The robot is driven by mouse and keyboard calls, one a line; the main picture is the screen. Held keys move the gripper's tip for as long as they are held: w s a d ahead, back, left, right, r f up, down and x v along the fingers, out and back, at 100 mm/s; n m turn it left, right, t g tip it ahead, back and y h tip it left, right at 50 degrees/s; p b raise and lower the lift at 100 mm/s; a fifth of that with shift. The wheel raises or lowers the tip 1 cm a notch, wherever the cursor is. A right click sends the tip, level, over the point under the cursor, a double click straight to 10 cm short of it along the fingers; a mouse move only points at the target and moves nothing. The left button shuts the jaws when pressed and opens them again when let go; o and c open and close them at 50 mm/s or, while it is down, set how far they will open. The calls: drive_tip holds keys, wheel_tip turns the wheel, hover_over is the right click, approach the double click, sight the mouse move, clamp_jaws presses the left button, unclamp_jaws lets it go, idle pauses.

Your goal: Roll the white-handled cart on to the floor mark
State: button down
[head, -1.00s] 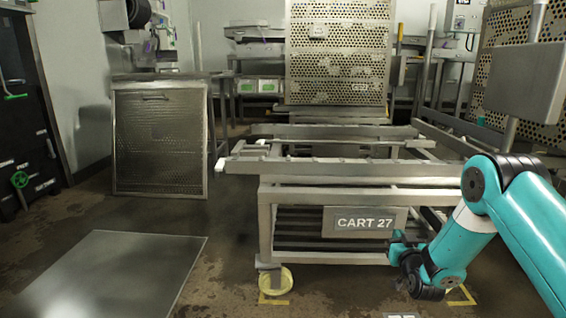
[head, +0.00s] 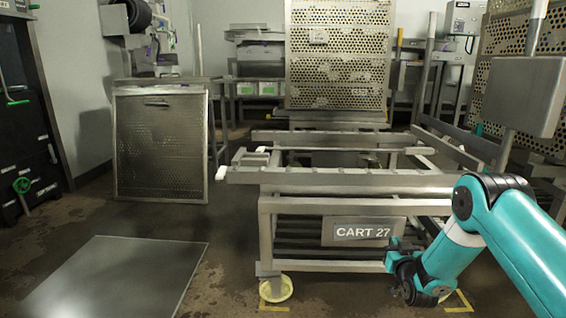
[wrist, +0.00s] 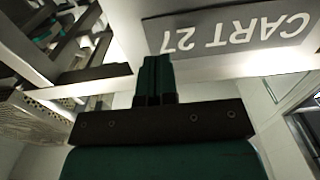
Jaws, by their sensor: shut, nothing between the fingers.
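The cart (head: 300,207), a steel frame with a "CART 27" plate (head: 362,232), stands ahead of me. The front right wheel is mostly hidden behind my arm. My gripper (head: 390,262) is low at the cart's near side, right of the plate's lower edge. In the wrist view my gripper (wrist: 155,78) has its fingers together and empty, near the plate (wrist: 235,30); I cannot tell whether they touch the cart.
A pale sheet (head: 115,280) lies on the floor at front left. A mesh-fronted panel (head: 160,145) stands at back left. A tall perforated rack (head: 337,60) is behind the cart. A grey box on a post (head: 522,95) is at right.

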drive_tip(key=shift+w+p, duration=0.95)
drive_tip(key=shift+p, duration=1.4)
drive_tip(key=shift+w+d+f+b, duration=0.1)
drive_tip(key=shift+w+b, duration=0.4)
drive_tip(key=shift+w, duration=0.05)
drive_tip(key=shift+w+b, duration=0.55)
drive_tip(key=shift+w, duration=0.2)
drive_tip(key=shift+w, duration=0.1)
drive_tip(key=shift+w+d+b, duration=0.1)
drive_tip(key=shift+w+b, duration=1.25)
drive_tip(key=shift+s+r, duration=0.15)
drive_tip(key=shift+r, duration=0.05)
approach(389, 232)
drive_tip(key=w, duration=0.1)
drive_tip(key=w+f, duration=0.1)
drive_tip(key=w, duration=0.1)
drive_tip(key=shift+w+d, duration=0.1)
drive_tip(key=shift+w, duration=0.05)
